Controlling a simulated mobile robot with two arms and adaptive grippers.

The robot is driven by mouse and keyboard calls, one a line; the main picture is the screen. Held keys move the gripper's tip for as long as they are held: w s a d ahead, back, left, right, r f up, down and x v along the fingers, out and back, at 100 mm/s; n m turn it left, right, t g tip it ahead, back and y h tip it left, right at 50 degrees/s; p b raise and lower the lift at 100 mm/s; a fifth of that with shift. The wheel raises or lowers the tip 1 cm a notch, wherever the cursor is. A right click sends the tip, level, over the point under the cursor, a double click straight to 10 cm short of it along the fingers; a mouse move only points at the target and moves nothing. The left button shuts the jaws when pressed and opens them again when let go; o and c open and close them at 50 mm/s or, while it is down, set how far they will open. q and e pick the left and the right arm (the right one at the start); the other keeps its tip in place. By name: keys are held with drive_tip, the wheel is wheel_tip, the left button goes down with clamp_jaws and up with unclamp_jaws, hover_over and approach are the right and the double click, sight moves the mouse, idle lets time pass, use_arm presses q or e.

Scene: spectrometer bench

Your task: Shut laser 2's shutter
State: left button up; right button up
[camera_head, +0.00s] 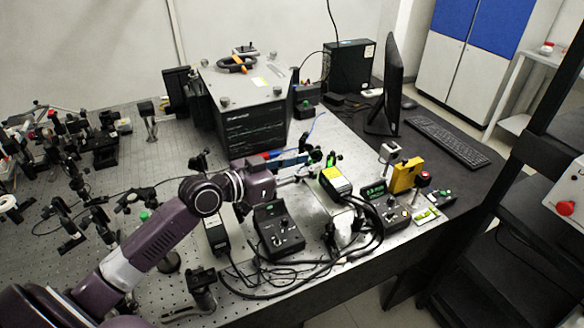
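My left arm reaches in from the lower left, and its gripper (303,172) is over the bench by the cluster of small optics in the middle. The fingers are small and blend with the parts behind them, so I cannot tell whether they are open or shut. My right gripper is out of view.
A large spectrometer box (250,125) stands behind the gripper. A yellow box (405,175) and a red button (424,178) stand at the right. Loose black cables (300,284) run along the front. Optics mounts crowd the left. A monitor (393,85) and keyboard (448,139) are at the back right.

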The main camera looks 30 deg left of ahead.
use_arm(q)
drive_tip(key=shift+v, duration=2.15)
